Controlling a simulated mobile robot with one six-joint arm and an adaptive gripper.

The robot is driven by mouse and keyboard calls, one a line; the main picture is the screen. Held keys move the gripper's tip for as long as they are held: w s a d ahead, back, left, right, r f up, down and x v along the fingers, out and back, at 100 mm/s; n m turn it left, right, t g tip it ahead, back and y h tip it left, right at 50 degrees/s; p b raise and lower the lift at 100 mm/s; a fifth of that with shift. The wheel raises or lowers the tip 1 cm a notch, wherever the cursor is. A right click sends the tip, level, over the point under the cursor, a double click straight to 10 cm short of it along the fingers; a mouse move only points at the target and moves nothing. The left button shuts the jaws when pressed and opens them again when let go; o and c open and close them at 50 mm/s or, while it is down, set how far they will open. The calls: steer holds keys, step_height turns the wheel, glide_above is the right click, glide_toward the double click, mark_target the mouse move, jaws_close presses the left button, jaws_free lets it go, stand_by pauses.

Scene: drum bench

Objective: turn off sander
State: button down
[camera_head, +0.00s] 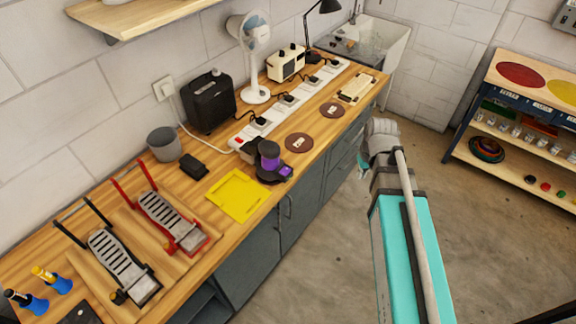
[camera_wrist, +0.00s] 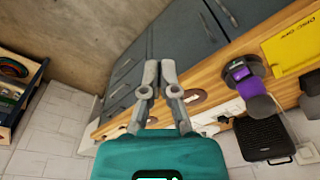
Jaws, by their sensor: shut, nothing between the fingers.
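The sander (camera_head: 270,165), purple and black with a round body, stands on the wooden bench beside the yellow square. It also shows in the wrist view (camera_wrist: 251,87), at the right. I cannot make out its switch or whether it is running. My gripper (camera_wrist: 159,70) has its fingertips together with nothing between them. In the wrist view it points at the grey cabinet fronts, well to the left of the sander. In the head view my arm's end is off the bench's front edge, right of the sander, and its fingertips are not clear.
A white power strip (camera_head: 290,105) with several plugs runs along the bench. A yellow square (camera_head: 237,195), pedals (camera_head: 172,222), a black box-shaped device (camera_head: 208,101), a grey cup (camera_head: 164,144) and a fan (camera_head: 256,60) stand around. Floor (camera_head: 330,235) in front is clear.

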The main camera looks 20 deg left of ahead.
steer(key=w+a+n+y, duration=0.1)
steer(key=w+a+n, duration=0.2)
steer(key=a, duration=0.8)
steer(key=w+a+r+n+y, duration=0.1)
steer(key=a+n, duration=0.4)
steer(key=a, duration=0.7)
steer(key=shift+w+a+t, duration=0.15)
steer(key=shift+w+t, duration=0.15)
steer(key=shift+w, duration=0.6)
steer(key=b, duration=0.9)
glide_above(286, 169)
steer(key=f, duration=0.9)
steer(key=shift+s+d+f, duration=0.2)
steer(key=shift+s+f, duration=0.1)
steer(key=shift+s, duration=0.05)
steer(key=shift+w+d+f+b, duration=0.1)
steer(key=shift+w+f+b, duration=0.1)
steer(key=shift+f+b, duration=1.85)
steer(key=shift+r, duration=0.1)
